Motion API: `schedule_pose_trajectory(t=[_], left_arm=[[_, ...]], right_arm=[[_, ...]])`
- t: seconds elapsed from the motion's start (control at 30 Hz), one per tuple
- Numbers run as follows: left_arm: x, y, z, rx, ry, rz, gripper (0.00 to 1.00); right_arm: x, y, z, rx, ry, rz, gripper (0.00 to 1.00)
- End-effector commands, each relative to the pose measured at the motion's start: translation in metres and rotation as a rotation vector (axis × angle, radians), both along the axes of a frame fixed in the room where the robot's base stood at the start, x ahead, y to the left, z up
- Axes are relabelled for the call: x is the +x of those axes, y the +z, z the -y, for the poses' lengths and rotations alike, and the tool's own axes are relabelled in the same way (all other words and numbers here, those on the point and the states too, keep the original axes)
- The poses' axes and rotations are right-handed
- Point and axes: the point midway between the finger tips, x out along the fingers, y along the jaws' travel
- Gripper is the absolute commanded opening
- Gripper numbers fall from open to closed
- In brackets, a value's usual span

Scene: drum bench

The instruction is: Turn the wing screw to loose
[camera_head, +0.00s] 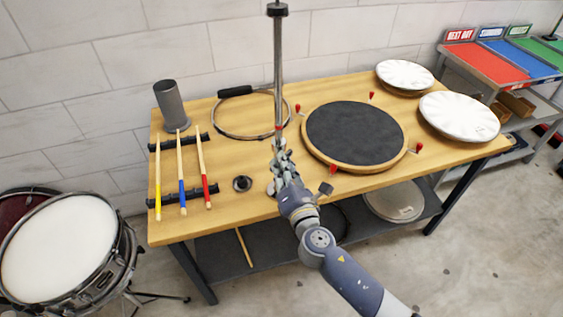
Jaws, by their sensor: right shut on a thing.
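A metal stand pole (278,75) with a black cap rises upright from the wooden bench. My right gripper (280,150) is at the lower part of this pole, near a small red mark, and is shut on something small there. The wing screw itself is hidden by the fingers, so its position and turn cannot be made out. My right arm reaches in from the lower right. My left gripper is out of view.
A round dark pad (355,133) with red clamps around it lies right of the pole. A metal hoop (217,128) lies behind left. Drumsticks (182,180) rest on black racks, beside a grey cup (170,104). White drumheads (458,115) sit at right. A drum (58,247) stands at left.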

Motion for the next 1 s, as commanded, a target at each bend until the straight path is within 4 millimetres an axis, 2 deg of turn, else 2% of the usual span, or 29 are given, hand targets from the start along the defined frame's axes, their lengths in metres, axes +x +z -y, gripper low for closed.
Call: schedule_pose_trajectory(t=[0.2, 0.5, 1.0], left_arm=[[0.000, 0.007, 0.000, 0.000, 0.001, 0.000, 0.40], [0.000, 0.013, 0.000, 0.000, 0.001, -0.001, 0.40], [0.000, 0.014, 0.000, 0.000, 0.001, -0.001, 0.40]], right_arm=[[0.000, -0.003, 0.002, -0.168, 0.001, 0.050, 0.00], [0.000, -0.004, 0.004, -0.316, 0.002, 0.099, 0.00], [0.000, -0.006, 0.004, -0.371, 0.002, 0.115, 0.00]])
